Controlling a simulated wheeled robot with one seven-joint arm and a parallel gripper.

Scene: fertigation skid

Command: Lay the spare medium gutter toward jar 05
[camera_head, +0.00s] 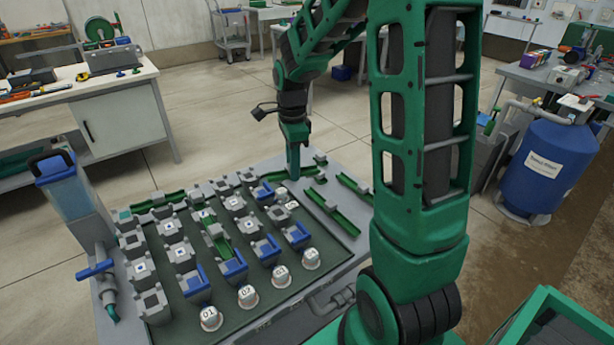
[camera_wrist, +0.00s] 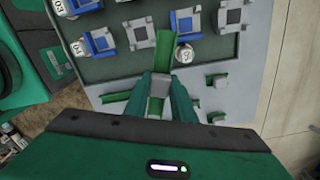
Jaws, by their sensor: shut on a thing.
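My gripper (camera_head: 293,165) is low over the far right part of the board. In the wrist view my gripper (camera_wrist: 162,90) is shut on a grey grip block of a green gutter (camera_wrist: 165,48), the medium one as far as I can tell.
Jars 01 (camera_head: 210,318), 02 (camera_head: 247,297), 03 (camera_head: 281,276) and 04 (camera_head: 310,258) line the board's front edge. Several grey and blue blocks fill the board (camera_head: 330,262). Loose green gutters (camera_head: 338,214) lie to the right. A blue-topped column (camera_head: 65,185) stands left.

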